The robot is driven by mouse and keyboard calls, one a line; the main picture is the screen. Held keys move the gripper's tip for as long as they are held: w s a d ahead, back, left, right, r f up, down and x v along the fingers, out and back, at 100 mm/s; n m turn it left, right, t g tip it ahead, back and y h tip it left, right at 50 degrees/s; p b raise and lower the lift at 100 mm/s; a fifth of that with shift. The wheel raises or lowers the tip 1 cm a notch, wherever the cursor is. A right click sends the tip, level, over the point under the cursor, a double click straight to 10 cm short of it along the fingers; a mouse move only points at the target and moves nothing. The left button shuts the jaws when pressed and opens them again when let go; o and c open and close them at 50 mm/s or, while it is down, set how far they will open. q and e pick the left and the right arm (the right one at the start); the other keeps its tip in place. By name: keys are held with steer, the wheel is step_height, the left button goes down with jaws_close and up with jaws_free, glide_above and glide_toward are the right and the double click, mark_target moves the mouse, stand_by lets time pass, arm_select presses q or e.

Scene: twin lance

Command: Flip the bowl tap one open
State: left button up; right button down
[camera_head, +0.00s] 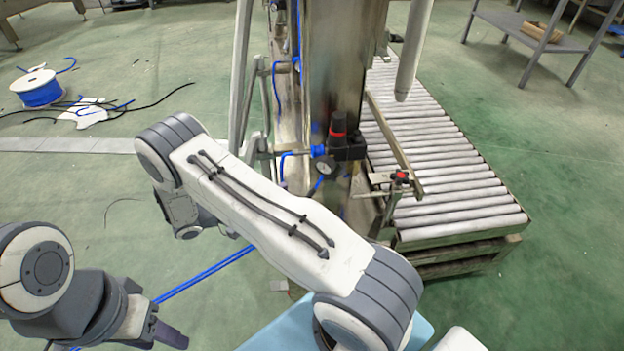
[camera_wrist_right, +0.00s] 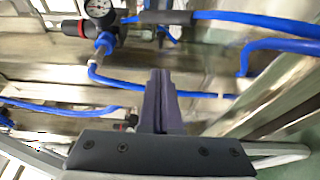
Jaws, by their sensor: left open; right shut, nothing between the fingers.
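No part that I can surely name as bowl tap one shows in either view. In the head view my left gripper (camera_head: 165,335) is low at the left, open and empty, over the floor and away from the machine. My right forearm crosses the middle of the head view, and I cannot make out the right fingertips there. In the right wrist view my right gripper (camera_wrist_right: 160,76) is shut and empty. Its fingers point at the steel machine, just below a black hose sleeve and right of a regulator with a round gauge.
The regulator (camera_head: 345,150) with a red-ringed knob is on the steel column (camera_head: 345,65). Blue hoses (camera_wrist_right: 260,22) run close around the right fingers. A roller conveyor (camera_head: 455,190) with a red-knobbed clamp (camera_head: 400,178) stands at the right. A blue cable spool (camera_head: 40,90) is at the far left.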

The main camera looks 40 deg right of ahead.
mark_target(327, 178)
steer(key=shift+d, duration=0.1)
steer(key=b+x, duration=0.3)
steer(key=x, duration=0.7)
stand_by(0.5)
steer(key=shift+s+a+n+t, duration=0.1)
steer(key=shift+a+n+t, duration=0.2)
steer(key=shift+n+t, duration=0.35)
